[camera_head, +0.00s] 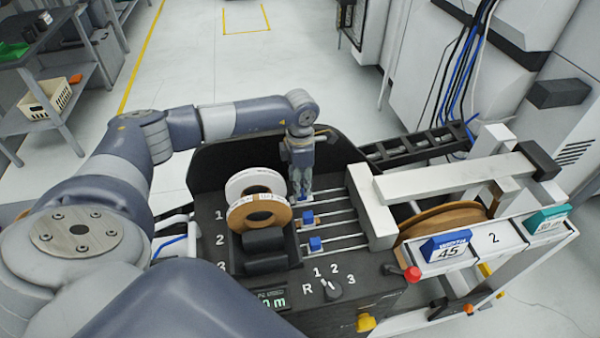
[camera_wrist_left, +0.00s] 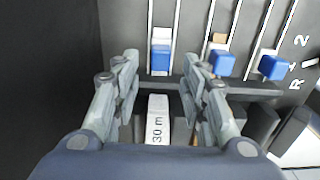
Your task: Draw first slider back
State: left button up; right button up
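The panel (camera_head: 222,290) has three slider rails beside row numbers 1, 2 and 3. The first slider is blue and shows in the left wrist view (camera_wrist_left: 161,58), on the leftmost rail there. The second slider (camera_head: 308,217) and third slider (camera_head: 316,243) are blue too. My left gripper (camera_head: 302,196) points down over the first rail and mostly hides the first slider in the head view. In the left wrist view its fingers (camera_wrist_left: 162,66) are spread, one on each side of the first slider, with gaps between. I cannot tell its exact height. My right gripper is not in view.
A white roll (camera_head: 240,181) and a brown roll (camera_head: 243,219) stand beside the rails, with black holders (camera_head: 264,240) in front. A dark guard (camera_head: 222,157) rises behind. A pale block (camera_head: 371,206) closes the rails' right end. A rotary knob (camera_head: 332,288) sits in front.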

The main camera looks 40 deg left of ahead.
pick_arm(q)
notch_tip(320, 180, up, 7)
dwell(0.3)
jog(key=shift+s, duration=0.15)
dwell(0.4)
